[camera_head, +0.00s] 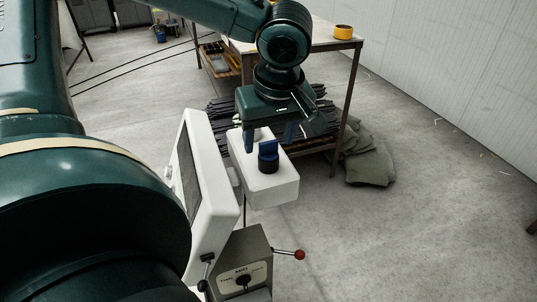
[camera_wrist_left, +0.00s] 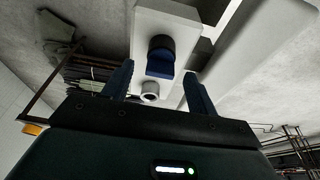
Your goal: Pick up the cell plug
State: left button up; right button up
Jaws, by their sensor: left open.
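The cell plug (camera_head: 268,157) appears to be the dark round piece with a blue upright grip, standing on the white box (camera_head: 275,187). In the left wrist view the cell plug (camera_wrist_left: 160,58) shows its black round part and blue grip. My left gripper (camera_head: 270,143) is open and empty, above and behind the plug in the head view. In the wrist view its two blue fingers (camera_wrist_left: 159,71) lie to either side of the plug's blue grip, apart from it. My right gripper is not in view.
A white-framed screen (camera_head: 212,190) stands left of the box. Below is a grey control unit (camera_head: 240,265) with a red-knobbed lever (camera_head: 299,254). A white ring-ended piece (camera_wrist_left: 150,91) is near the plug. A table (camera_head: 345,44) with dark rods beneath stands behind.

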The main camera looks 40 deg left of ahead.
pick_arm(q)
jog(key=shift+a+f, duration=0.15)
jog(key=shift+f, duration=0.35)
jog(key=c, duration=1.1)
